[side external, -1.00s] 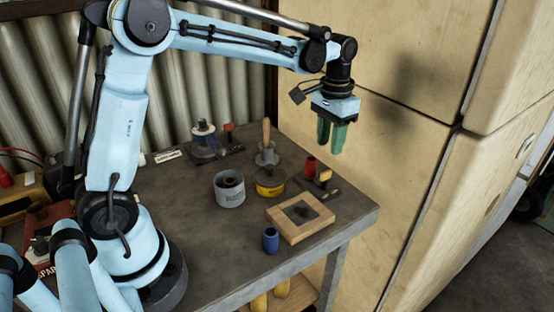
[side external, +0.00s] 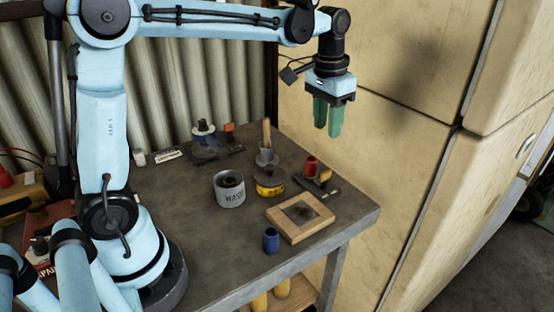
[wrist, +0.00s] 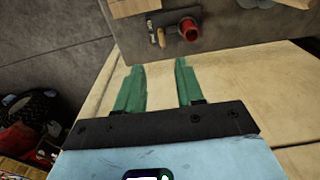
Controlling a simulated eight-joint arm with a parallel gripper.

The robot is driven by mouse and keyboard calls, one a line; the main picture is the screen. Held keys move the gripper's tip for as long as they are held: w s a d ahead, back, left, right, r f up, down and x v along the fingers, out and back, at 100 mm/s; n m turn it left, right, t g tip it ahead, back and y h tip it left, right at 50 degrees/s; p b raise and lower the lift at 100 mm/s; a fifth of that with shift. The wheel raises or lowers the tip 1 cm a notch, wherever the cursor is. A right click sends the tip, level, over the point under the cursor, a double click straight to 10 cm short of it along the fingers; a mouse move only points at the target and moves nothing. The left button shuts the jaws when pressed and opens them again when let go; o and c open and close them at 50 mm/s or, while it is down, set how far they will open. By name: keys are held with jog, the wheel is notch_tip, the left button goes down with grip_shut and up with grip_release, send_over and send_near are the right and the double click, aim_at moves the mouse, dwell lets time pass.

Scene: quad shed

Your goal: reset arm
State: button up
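My gripper (side external: 328,118) hangs in the air, fingers pointing down, well above the back right part of the workbench (side external: 215,268). Its two green fingers are apart with nothing between them. The wrist view also shows my gripper (wrist: 157,75) open and empty, with the bench edge and the pale wall panel below it.
On the bench stand a grey pot (side external: 229,190), a yellow tin (side external: 270,187), a red cylinder (side external: 310,166), a blue cylinder (side external: 271,240) and a wooden frame (side external: 300,219). A pale panelled wall (side external: 400,130) is close on the right. The front of the bench is mostly clear.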

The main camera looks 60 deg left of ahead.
jog(key=s+f+t, duration=0.2)
jog(key=s+t, duration=0.1)
jog(key=s, duration=0.4)
jog(key=s+d+f+t, duration=0.1)
jog(key=s+f+t, duration=0.1)
jog(key=s, duration=0.5)
jog(key=shift+t, duration=0.7)
jog(key=shift+d, duration=0.1)
